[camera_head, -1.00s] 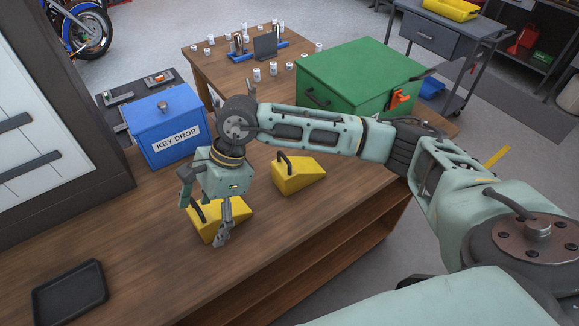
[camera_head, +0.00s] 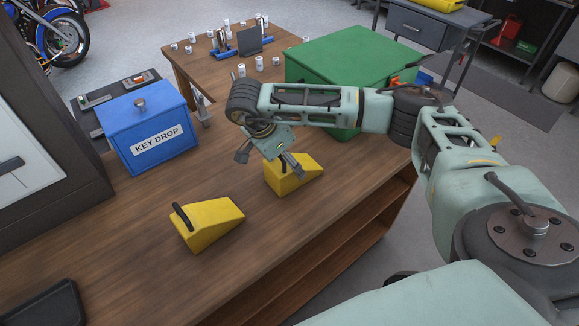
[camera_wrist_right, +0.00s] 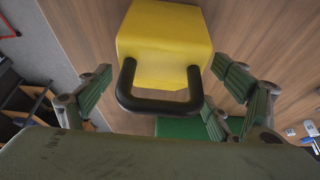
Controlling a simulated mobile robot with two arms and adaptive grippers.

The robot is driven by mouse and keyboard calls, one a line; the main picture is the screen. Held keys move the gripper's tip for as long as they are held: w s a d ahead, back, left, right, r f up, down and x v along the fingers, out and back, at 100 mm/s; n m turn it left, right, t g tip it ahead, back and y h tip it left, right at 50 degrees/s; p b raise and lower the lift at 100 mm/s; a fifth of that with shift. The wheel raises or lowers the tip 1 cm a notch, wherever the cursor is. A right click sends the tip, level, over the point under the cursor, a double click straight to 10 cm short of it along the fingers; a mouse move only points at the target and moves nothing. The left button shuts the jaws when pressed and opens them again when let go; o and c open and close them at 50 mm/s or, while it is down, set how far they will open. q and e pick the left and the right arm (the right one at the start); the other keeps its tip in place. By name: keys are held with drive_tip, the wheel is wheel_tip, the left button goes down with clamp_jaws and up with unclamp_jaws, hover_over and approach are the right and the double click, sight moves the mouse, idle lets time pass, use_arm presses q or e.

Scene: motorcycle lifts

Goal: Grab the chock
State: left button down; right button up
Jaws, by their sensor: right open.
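Two yellow wedge chocks with black handles stand on the wooden bench in the head view. The nearer chock (camera_head: 207,222) is at the centre left, with nothing touching it. The farther chock (camera_head: 298,175) is to its upper right, partly hidden by my right gripper (camera_head: 271,164). The right gripper is open and close above that farther chock. In the right wrist view, a yellow chock (camera_wrist_right: 163,35) with its black handle (camera_wrist_right: 160,104) lies between the spread fingers, and I see no grip on it. My left gripper is not in view.
A blue key drop box (camera_head: 150,130) stands left of the gripper. A green chest (camera_head: 350,65) stands just behind the farther chock. A black tray (camera_head: 45,305) lies at the lower left. The bench top (camera_head: 130,240) is clear around the nearer chock.

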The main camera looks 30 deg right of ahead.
drive_tip(key=shift+p+x, duration=0.3)
drive_tip(key=shift+x, duration=1.15)
drive_tip(key=shift+c, duration=0.3)
drive_tip(key=shift+r, duration=0.1)
drive_tip(key=c, duration=1.7)
